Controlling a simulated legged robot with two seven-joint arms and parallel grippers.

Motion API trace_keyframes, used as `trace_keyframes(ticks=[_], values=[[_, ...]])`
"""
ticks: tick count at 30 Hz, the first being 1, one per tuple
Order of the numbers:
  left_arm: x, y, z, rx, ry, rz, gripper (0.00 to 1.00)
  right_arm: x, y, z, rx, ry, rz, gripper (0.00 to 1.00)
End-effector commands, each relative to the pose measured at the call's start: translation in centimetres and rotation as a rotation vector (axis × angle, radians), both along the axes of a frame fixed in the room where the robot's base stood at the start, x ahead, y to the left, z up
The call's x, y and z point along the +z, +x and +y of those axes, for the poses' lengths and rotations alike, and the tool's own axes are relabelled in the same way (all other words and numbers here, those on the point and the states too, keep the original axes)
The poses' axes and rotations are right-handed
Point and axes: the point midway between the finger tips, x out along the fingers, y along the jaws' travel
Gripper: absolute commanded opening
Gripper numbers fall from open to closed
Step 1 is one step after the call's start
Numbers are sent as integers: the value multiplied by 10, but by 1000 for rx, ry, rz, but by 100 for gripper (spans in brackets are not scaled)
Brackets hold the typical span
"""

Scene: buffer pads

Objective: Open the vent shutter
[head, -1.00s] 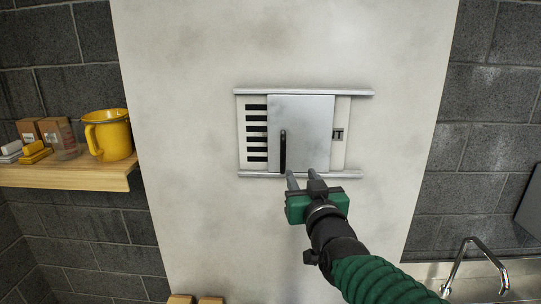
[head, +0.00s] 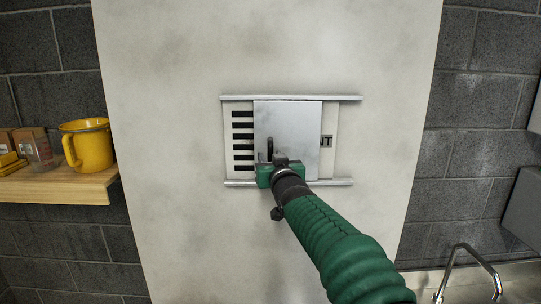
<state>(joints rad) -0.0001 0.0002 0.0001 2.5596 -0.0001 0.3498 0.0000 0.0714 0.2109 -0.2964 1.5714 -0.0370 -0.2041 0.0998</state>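The vent shutter (head: 300,125) is a grey metal plate between an upper rail (head: 290,98) and a lower rail (head: 325,182) on a pale wall panel. Dark vent slots (head: 243,140) show to its left, and part of some lettering (head: 326,141) shows to its right. A dark upright handle (head: 269,147) is at the plate's left side, its lower part hidden by my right gripper. My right gripper (head: 275,166) is in front of the plate's lower left, at the handle. Its fingers are mostly hidden, so I cannot tell whether they grip the handle. My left gripper is not in view.
A wooden shelf (head: 60,187) at the left holds a yellow mug (head: 88,146) and small boxes. A tap (head: 468,262) stands over a metal counter at the lower right. The panel around the shutter is clear.

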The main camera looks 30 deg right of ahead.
Motion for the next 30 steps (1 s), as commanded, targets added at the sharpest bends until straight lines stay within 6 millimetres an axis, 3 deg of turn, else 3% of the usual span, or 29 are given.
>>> trace_keyframes(ticks=[5,13,30], values=[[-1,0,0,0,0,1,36,-1,0,0,0,0,0,36],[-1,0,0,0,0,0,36,-1,1,0,0,0,1,1],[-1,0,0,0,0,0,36,-1,0,0,-1,0,1,0]])
